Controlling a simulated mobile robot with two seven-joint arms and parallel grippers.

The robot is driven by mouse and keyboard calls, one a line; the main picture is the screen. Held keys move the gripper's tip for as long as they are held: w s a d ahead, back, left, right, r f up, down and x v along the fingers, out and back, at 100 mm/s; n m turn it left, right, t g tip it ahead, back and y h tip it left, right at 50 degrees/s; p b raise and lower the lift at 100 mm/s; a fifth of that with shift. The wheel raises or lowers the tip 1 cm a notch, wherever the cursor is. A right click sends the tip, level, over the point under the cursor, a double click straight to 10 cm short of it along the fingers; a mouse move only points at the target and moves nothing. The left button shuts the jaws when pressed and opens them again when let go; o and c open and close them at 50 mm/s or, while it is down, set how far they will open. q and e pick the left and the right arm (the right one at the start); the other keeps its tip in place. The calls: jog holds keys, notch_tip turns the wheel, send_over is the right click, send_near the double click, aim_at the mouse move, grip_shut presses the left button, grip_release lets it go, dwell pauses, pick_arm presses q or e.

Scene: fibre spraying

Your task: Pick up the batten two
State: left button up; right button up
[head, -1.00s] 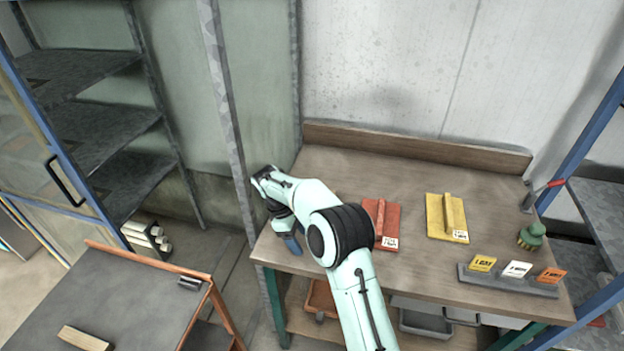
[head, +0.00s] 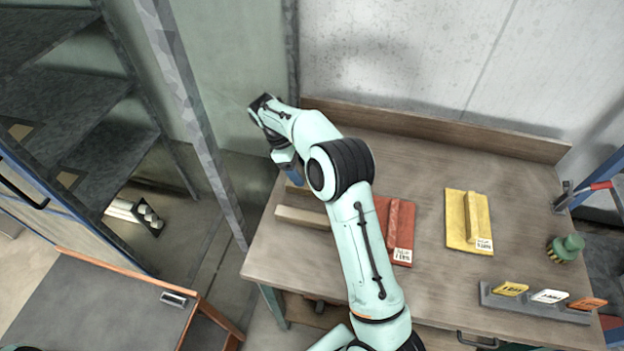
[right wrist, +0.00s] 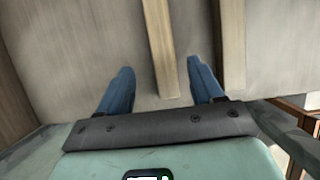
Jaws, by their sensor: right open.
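Two pale wooden battens lie on the left part of the wooden workbench (head: 262,255). The nearer batten (head: 303,217) shows in the head view, partly behind my right arm. The farther one (head: 294,188) is mostly hidden by the gripper. My right gripper (head: 292,175) points down over the farther batten, with blue fingers. In the right wrist view the gripper (right wrist: 158,82) is open, with one batten (right wrist: 159,45) between its fingers and apparently not gripped. The other batten (right wrist: 232,45) is outside the right finger. I cannot read which is batten two. My left gripper is not in view.
A red float (head: 397,225) and a yellow float (head: 467,222) lie right of my arm. A green brush (head: 566,247) and a rack of coloured cards (head: 535,302) stand farther right. A backboard (head: 430,130) bounds the bench. A metal post (head: 190,110) stands to the left.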

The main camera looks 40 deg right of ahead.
jog(key=x, duration=0.4)
jog(key=b+x, duration=0.1)
jog(key=x, duration=0.1)
jog(key=shift+s+f, duration=0.15)
jog(key=shift+s, duration=0.35)
jog(key=shift+s+d+f, duration=0.1)
jog(key=shift+d+f, duration=0.1)
jog(key=shift+f, duration=0.2)
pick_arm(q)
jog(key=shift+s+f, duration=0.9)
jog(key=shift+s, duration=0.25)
pick_arm(e)
jog(key=c, duration=1.1)
